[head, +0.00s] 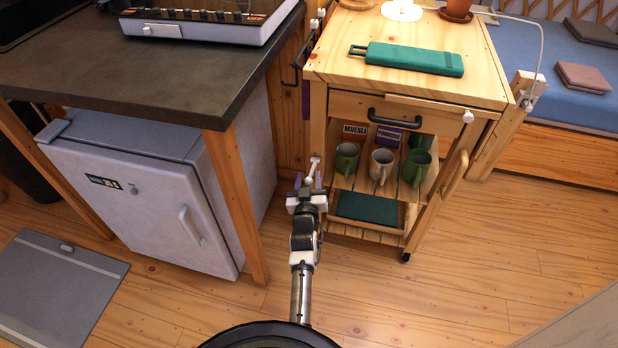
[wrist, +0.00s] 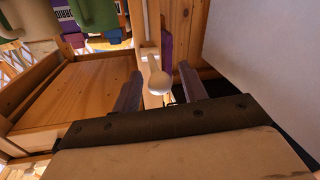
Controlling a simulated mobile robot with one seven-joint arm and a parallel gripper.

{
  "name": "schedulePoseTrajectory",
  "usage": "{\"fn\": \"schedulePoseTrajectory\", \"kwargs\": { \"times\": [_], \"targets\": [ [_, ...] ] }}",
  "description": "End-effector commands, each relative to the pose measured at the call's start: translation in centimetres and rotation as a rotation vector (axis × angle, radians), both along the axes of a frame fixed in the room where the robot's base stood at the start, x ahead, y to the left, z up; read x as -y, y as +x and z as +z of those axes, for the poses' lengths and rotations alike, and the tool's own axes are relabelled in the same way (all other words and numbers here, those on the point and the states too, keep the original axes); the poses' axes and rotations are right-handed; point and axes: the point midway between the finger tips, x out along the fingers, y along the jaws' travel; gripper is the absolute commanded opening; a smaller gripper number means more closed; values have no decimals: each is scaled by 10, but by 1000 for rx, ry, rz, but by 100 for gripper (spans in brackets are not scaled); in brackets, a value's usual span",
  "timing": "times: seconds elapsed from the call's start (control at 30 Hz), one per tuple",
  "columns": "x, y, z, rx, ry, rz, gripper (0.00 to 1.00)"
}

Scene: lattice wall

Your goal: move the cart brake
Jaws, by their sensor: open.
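The wooden cart (head: 419,86) stands right of the counter. A pale lever with a round knob, which looks like the cart brake (head: 315,162), is low by the cart's left front post. In the wrist view the brake's knob (wrist: 158,84) points toward the camera, its light stem running up behind it. My gripper (head: 308,184) is open in front of the brake. In the wrist view my gripper (wrist: 159,74) has one purple-grey finger on each side of the knob, with visible gaps. I cannot tell whether anything touches. The brake's lower mounting is hidden.
The cart holds several mugs (head: 381,166) on a shelf and a green case (head: 408,58) on top. A dark counter (head: 130,70) and small fridge (head: 150,190) stand close on the left. A bed (head: 560,90) is at right. The floor (head: 470,280) in front of the cart is clear.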

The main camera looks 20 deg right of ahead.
Motion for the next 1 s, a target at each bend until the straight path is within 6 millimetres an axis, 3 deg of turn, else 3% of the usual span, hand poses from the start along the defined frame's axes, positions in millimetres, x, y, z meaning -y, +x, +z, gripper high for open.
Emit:
{"fn": "schedulePoseTrajectory", "kwargs": {
  "times": [0.13, 0.47, 1.0],
  "targets": [
    [0, 0, 0, 0, 0, 0, 41],
    [0, 0, 0, 0, 0, 0, 0],
    [0, 1, 11, -37, 25, 2, 0]
  ]
}}
